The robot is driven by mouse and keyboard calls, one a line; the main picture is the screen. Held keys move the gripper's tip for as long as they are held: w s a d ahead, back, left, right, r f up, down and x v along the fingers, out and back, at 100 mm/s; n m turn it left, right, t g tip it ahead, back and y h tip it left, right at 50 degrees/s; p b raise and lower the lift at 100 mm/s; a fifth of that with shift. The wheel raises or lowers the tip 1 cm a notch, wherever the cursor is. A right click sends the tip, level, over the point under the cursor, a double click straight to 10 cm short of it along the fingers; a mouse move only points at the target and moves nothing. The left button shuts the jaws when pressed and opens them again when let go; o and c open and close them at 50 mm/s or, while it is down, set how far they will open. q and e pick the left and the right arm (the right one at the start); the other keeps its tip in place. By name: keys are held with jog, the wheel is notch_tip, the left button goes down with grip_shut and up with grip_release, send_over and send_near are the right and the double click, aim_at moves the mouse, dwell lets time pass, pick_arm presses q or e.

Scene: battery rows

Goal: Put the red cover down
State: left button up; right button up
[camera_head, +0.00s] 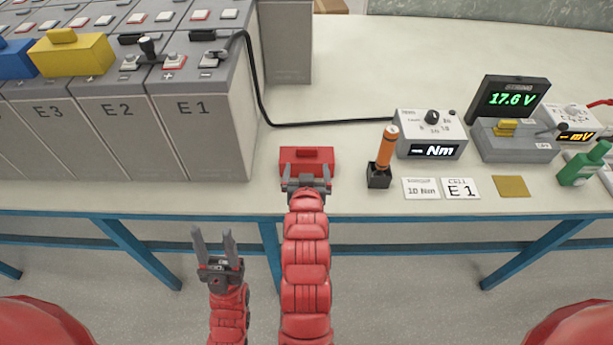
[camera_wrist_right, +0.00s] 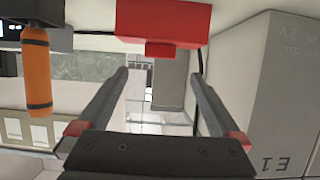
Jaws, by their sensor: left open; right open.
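The red cover (camera_head: 306,156) is a small block with a raised grip on top. It rests on the table near the front edge, right of the battery cell E1 (camera_head: 208,120). My right gripper (camera_head: 306,172) is open just at the near side of the cover. In the right wrist view, the cover (camera_wrist_right: 163,22) lies beyond the two spread fingertips (camera_wrist_right: 160,78), with nothing held between them. My left gripper (camera_head: 214,238) is open and empty, in front of the table edge and lower left of the right one.
A yellow cover (camera_head: 72,56) and a blue cover (camera_head: 14,60) sit on the battery rows. An orange-handled tool (camera_head: 386,150) stands in a black holder right of the red cover.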

jog(key=shift+v, duration=1.4)
